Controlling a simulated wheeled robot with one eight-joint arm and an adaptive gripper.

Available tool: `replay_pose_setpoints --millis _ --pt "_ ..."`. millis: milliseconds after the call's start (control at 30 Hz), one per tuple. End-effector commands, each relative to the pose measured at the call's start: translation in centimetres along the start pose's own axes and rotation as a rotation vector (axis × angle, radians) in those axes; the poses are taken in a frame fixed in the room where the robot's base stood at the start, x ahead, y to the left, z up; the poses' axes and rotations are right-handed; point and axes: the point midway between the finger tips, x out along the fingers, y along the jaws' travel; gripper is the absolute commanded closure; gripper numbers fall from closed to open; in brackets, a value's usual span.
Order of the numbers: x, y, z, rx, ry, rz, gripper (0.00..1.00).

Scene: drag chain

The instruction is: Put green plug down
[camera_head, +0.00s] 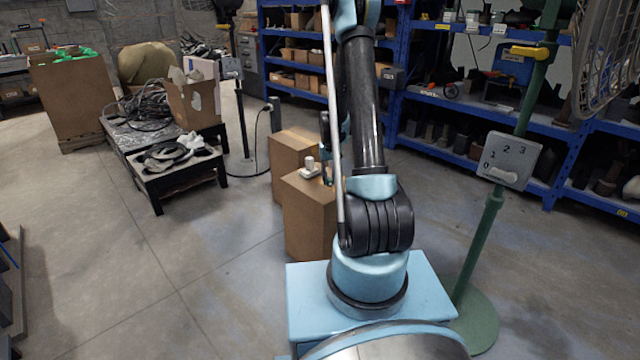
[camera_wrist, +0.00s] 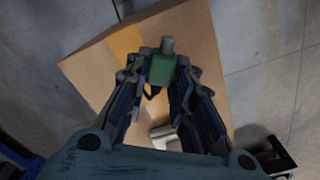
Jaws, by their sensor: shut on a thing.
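The green plug (camera_wrist: 161,67) with a grey tip is between the fingertips of my gripper (camera_wrist: 162,74) in the wrist view. My gripper is shut on it. The plug is over the top of a cardboard box (camera_wrist: 88,75); I cannot tell whether it touches the cardboard. In the head view my arm hides most of the gripper and plug beside the near cardboard box (camera_head: 307,222). A small whitish object (camera_head: 310,169) sits on that box's top. A pale object (camera_wrist: 163,136) also shows below the fingers in the wrist view.
A second cardboard box (camera_head: 290,150) stands just behind the near one. A green post with a switch box (camera_head: 509,160) stands to the right. A low dark table (camera_head: 165,175) with cables is at left. Blue shelves (camera_head: 470,105) line the back.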

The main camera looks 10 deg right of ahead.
Motion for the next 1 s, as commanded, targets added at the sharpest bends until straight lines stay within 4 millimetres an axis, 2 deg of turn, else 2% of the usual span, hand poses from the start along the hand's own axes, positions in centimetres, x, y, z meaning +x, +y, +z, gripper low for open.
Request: replay_pose_setpoints --millis 167,400,633,767,1000 --pt "-0.9 -0.2 -0.7 -0.095 0.000 0.000 1.00" --pt "-3.8 -0.5 -2.7 -0.408 0.001 0.000 1.00" --pt "-5.5 -0.6 -3.8 -0.602 0.001 0.001 1.00" --pt "-4.7 -0.6 -4.0 -0.631 0.001 0.001 1.00" --pt "-1.1 -0.6 -4.0 -0.630 0.001 0.001 1.00"
